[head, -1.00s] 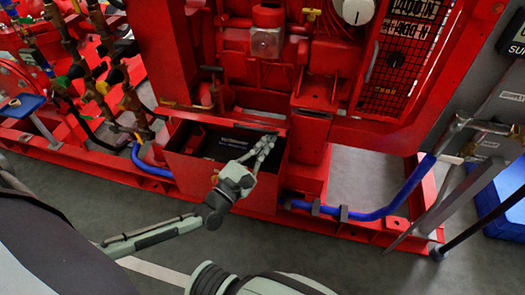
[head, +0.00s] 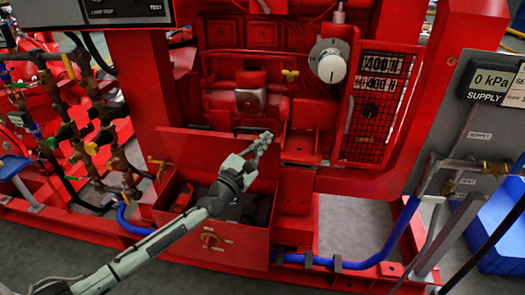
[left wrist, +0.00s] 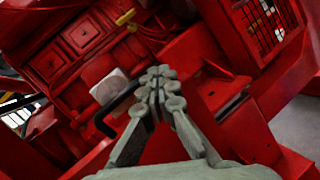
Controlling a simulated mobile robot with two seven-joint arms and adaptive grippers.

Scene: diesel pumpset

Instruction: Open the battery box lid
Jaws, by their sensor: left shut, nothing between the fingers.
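The red battery box (head: 210,240) stands low in the middle of the head view. Its red lid (head: 205,150) is raised and stands up behind the box opening, its inner face towards me. A dark battery (head: 255,208) shows inside, partly hidden by my left arm. My left gripper (head: 264,138) is shut and empty at the right part of the lid's upper edge; whether it touches the lid I cannot tell. In the left wrist view the closed fingers (left wrist: 160,78) are beside a black bent handle (left wrist: 115,108). My right gripper is not in view.
The red engine (head: 250,75) rises behind the box, with a mesh guard (head: 378,105) at right. Brass-fitted pipes (head: 90,125) stand at left. A blue hose (head: 375,262) runs along the frame at right. A grey supply panel (head: 470,135) stands far right.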

